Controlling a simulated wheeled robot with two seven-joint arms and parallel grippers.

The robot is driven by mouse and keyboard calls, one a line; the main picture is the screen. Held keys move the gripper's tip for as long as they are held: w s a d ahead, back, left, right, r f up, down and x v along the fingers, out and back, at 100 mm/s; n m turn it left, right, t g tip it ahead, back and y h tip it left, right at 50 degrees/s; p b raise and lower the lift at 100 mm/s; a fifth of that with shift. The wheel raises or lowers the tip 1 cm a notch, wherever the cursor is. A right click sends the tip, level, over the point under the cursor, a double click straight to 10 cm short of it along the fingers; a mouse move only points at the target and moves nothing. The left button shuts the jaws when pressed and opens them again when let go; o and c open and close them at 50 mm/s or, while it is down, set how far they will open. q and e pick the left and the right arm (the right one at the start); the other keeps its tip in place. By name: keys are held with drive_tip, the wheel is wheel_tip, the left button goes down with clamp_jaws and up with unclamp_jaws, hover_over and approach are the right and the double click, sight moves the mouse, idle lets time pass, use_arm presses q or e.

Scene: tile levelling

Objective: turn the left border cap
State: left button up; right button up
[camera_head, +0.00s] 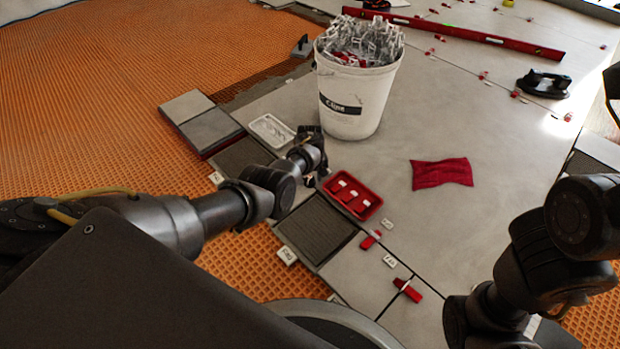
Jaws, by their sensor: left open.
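My left gripper (312,180) is open and points down over the tile edge, between the white tray and the red tray. Its fingers are small and dark here, and I see nothing held between them. One red cap (371,240) sits on a tile joint below the red tray. Another red cap (407,290) stands on the joint nearer to me. I cannot tell which cap is the left border one; the gripper may hide a cap beneath it. My right arm is at the lower right, and its gripper does not show.
A red cloth (441,173) lies on open tile. Stacked tiles (208,130) border the orange mat.

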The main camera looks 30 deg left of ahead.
use_arm(q)
drive_tip(key=c, duration=1)
